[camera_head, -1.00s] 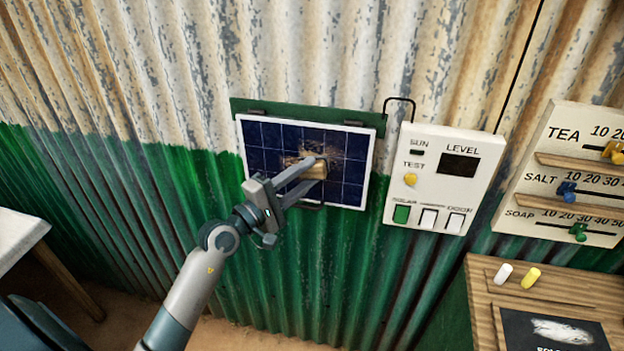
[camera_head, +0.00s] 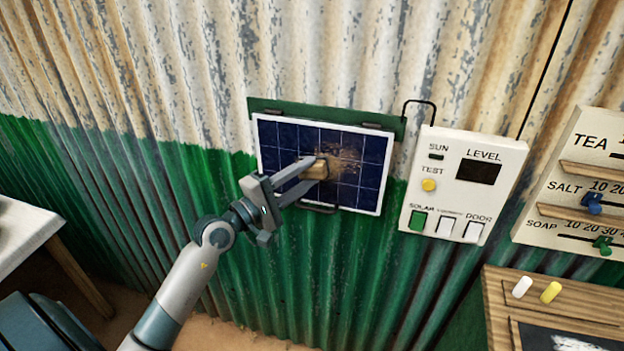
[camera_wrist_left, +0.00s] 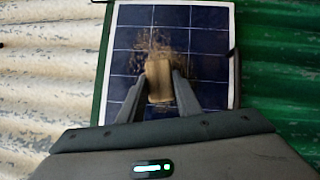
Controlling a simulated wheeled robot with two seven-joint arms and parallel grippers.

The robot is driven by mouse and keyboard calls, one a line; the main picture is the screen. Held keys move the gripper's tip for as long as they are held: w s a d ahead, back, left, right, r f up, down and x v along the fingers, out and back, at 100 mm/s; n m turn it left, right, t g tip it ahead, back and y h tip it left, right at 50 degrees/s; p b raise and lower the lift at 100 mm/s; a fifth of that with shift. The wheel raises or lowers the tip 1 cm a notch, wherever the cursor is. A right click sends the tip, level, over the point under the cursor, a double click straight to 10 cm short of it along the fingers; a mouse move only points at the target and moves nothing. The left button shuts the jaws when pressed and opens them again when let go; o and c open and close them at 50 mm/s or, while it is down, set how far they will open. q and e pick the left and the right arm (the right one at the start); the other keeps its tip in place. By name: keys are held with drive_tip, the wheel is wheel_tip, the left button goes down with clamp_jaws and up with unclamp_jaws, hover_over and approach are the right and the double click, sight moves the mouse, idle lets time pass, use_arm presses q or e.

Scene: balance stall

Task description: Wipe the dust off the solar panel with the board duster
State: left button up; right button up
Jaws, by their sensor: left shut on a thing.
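The solar panel (camera_head: 282,137) is dark blue with a white frame and grid lines, mounted on the corrugated wall. A tan dust patch (camera_head: 346,158) lies on it, right of the board duster (camera_head: 317,169) in the head view. In the left wrist view the dust (camera_wrist_left: 150,46) shows above and beside the duster (camera_wrist_left: 159,80) on the panel (camera_wrist_left: 205,65). My left gripper (camera_head: 309,173) is shut on the small wooden-coloured duster and holds it at the panel face. Whether it touches cannot be told; its underside is hidden. My right gripper is out of view.
A white control box (camera_head: 463,185) with switches hangs right of the panel, a black wire loop (camera_head: 420,102) between them. A slider board (camera_head: 575,185) is further right. A wooden counter (camera_head: 497,312) with chalks is lower right, a white table (camera_head: 25,235) at left.

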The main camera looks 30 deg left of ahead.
use_arm(q)
drive_tip(key=shift+a, duration=0.1)
idle(0.3)
drive_tip(key=a+b, duration=0.2)
drive_tip(key=a, duration=0.1)
drive_tip(key=shift+s+a+r+b, duration=0.15)
drive_tip(key=shift+s+b, duration=0.15)
drive_tip(key=shift+s, duration=0.05)
drive_tip(key=shift+r, duration=0.1)
drive_tip(key=shift+r+p, duration=0.55)
drive_tip(key=shift+r, duration=0.05)
idle(0.3)
